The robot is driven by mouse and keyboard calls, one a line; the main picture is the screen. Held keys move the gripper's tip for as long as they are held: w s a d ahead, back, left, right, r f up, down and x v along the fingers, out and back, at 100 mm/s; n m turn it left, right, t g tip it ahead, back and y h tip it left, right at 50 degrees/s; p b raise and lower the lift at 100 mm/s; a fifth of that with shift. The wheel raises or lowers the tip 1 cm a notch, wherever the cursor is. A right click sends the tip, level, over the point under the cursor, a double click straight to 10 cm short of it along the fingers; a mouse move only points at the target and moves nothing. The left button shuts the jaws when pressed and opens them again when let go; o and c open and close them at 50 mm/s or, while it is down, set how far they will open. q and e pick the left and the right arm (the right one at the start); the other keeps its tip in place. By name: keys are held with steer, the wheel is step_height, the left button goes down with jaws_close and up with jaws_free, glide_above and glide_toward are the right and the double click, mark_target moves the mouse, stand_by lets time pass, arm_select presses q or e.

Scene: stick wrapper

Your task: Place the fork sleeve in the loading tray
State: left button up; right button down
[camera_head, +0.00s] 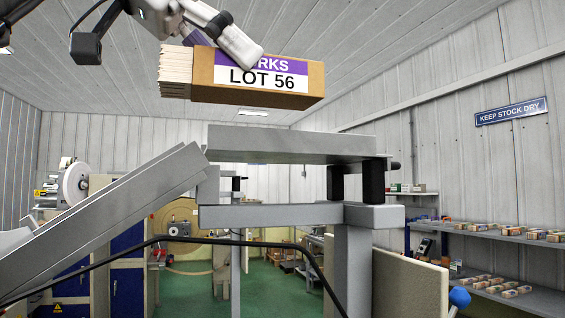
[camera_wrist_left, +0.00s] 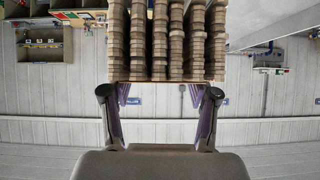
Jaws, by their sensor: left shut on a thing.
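The fork sleeve (camera_head: 292,83) is a brown cardboard sleeve with a purple and white label reading "LOT 56". Pale fork ends stick out of its left end. My left gripper (camera_head: 222,40) is shut on the sleeve and holds it in the air, above the grey metal machine frame. In the left wrist view, the sleeve's open end with stacked wooden forks (camera_wrist_left: 165,40) lies between the two fingers of the left gripper (camera_wrist_left: 160,95). A sloped grey metal chute (camera_head: 120,215) rises to the frame. I cannot tell which part is the loading tray. My right gripper is not in view.
A flat grey beam (camera_head: 285,146) sits below the sleeve, with a lower beam (camera_head: 270,215) and dark posts. A black cable (camera_head: 200,239) arcs across the front. Shelves (camera_head: 500,238) with several small packs stand at right. Air around the sleeve is clear.

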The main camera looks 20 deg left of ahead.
arm_select(q)
steer(key=w+d+r+p, duration=0.1)
steer(key=w+p, duration=0.4)
steer(key=w, duration=0.2)
steer(key=shift+p, duration=0.35)
steer(key=w+p, duration=0.1)
steer(key=w, duration=0.1)
steer(key=w+f+p, duration=0.1)
steer(key=w, duration=0.1)
steer(key=w+d+p, duration=0.1)
steer(key=w, duration=0.1)
steer(key=shift+w+f+p, duration=0.25)
steer(key=shift+f+p, duration=0.1)
steer(key=shift+f, duration=0.05)
steer(key=shift+w+a, duration=0.2)
steer(key=shift+a, duration=0.05)
step_height(320, 180, down, 4)
steer(key=shift+w+r, duration=0.15)
steer(key=shift+w+d, duration=0.15)
steer(key=shift+w, duration=0.05)
steer(key=shift+f, duration=0.25)
steer(key=o, duration=1.6)
steer(key=shift+s+a, duration=0.15)
steer(key=shift+a, duration=0.05)
steer(key=shift+d, duration=0.1)
